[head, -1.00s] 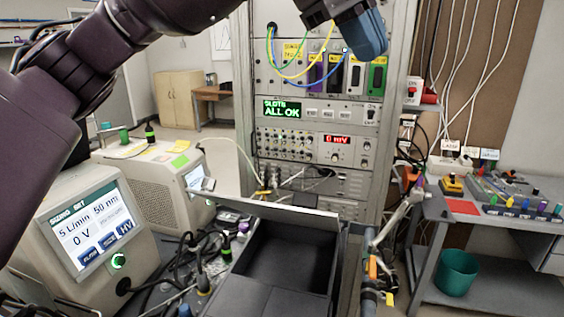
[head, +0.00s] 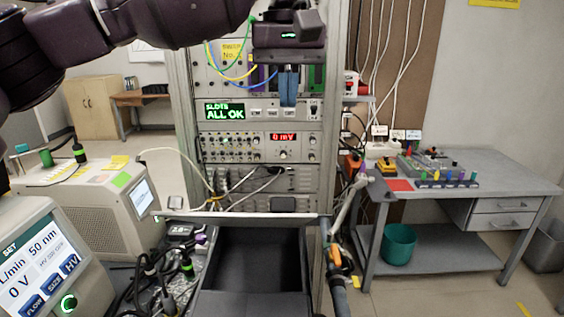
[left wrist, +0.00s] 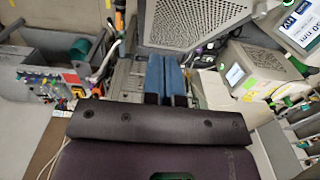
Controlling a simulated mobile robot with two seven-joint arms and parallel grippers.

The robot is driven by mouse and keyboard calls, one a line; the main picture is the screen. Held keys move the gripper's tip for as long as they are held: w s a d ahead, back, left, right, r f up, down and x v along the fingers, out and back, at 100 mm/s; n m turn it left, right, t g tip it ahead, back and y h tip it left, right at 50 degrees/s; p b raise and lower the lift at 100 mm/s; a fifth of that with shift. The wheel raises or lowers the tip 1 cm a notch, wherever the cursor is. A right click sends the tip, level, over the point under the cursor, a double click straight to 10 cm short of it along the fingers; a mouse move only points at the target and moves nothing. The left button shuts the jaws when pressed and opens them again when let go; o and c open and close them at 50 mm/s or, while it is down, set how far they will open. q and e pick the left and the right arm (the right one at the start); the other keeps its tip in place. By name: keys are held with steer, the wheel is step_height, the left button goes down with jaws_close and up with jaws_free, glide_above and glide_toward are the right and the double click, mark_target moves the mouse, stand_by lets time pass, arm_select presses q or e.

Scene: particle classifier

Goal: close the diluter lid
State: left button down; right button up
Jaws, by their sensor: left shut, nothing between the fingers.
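The diluter is a dark open box at the bottom middle of the head view; its empty dark interior (head: 262,258) shows. Its lid (head: 240,216) stands raised at the far side and shows almost edge-on as a thin pale strip. My left gripper (head: 289,100) points down beyond and above the lid, in front of the rack, with its blue fingers together and empty. In the left wrist view the shut fingers (left wrist: 166,98) reach toward a grey perforated panel (left wrist: 195,20), which seems to be the lid's outer face. Contact with it cannot be told. My right gripper is not in view.
The instrument rack (head: 262,146) stands behind the gripper. Monitors and cables crowd the left, with a screen unit (head: 42,262) nearest. An orange-handled pipe (head: 338,258) runs along the box's right side. A grey side table (head: 470,170) is farther right.

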mark_target(250, 217)
arm_select(q)
steer(key=f, duration=0.4)
steer(key=s+f+p, duration=0.1)
steer(key=f, duration=0.6)
steer(key=shift+s+a+f, duration=0.25)
steer(key=shift+s+f, duration=0.1)
steer(key=shift+f, duration=0.05)
steer(key=shift+s+f, duration=0.45)
steer(key=shift+f, duration=0.15)
steer(key=shift+s+f, duration=0.1)
